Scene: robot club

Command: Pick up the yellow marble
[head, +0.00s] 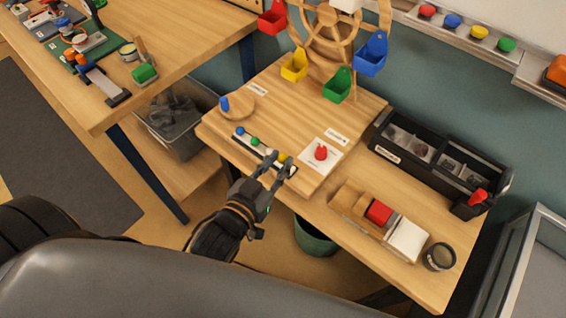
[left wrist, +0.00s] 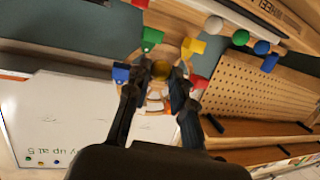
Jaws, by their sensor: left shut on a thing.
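The yellow marble (head: 282,158) is between the fingertips of my left gripper (head: 283,163), at the near right end of the dark marble rail on the wooden platform. In the left wrist view the yellow marble (left wrist: 161,69) sits between both fingers of the left gripper (left wrist: 159,76), which is shut on it. I cannot tell whether it still touches the rail. A white marble (head: 268,150), a green marble (head: 255,141) and a blue marble (head: 239,130) lie in a row on the rail. My right gripper is not in view.
Right of the gripper is a white card with a red piece (head: 320,152). A wooden wheel with coloured buckets (head: 340,86) stands behind. A black organizer (head: 430,150) and a wooden holder (head: 350,202) are to the right. A green bin (head: 315,238) is below.

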